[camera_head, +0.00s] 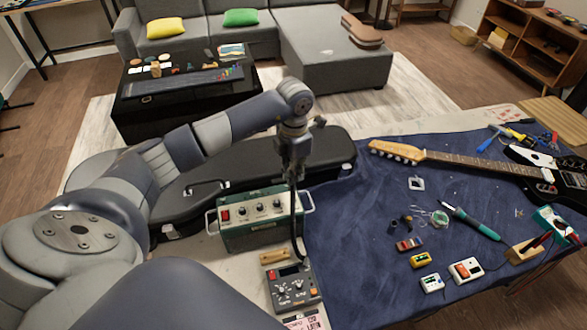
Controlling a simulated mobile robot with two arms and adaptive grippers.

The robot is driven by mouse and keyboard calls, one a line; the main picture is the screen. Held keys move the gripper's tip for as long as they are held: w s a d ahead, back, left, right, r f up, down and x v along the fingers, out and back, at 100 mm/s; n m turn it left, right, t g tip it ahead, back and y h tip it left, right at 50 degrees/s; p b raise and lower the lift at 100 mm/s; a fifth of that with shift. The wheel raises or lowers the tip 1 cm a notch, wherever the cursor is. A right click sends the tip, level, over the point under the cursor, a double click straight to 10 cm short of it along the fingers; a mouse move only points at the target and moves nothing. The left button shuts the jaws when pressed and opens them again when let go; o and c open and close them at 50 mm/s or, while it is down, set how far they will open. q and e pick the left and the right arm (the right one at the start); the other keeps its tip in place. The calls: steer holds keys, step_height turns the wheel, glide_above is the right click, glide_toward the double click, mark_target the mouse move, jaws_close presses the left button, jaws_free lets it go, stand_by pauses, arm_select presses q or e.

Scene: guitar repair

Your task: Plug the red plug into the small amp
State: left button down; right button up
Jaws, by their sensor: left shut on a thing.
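The small amp (265,232) is a green box with a light front panel, a red switch and several dark knobs. It stands on the light bench strip left of the blue mat. My left gripper (293,178) is above the amp's right end, pointing down, and is shut on the end of a black cable (298,225). The cable hangs past the amp's right side towards a grey control unit (293,288). The plug itself is hidden between the fingers, and I cannot make out its red colour. My right gripper is not in view.
A black guitar case (215,190) lies behind the amp. The blue mat (350,240) at right holds an electric guitar (460,160), a green-handled tool (472,220) and several small boxes. The mat's area just right of the amp is clear.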

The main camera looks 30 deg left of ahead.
arm_select(q)
step_height(320, 180, down, 4)
steer(key=shift+f+b, duration=0.15)
steer(key=shift+b, duration=1.1)
steer(key=shift+f+b, duration=0.6)
steer(key=shift+f, duration=0.15)
steer(key=shift+f+b, duration=1.15)
steer(key=shift+b, duration=0.15)
stand_by(0.3)
steer(key=c, duration=1.2)
jaws_free()
steer(key=shift+c, duration=0.2)
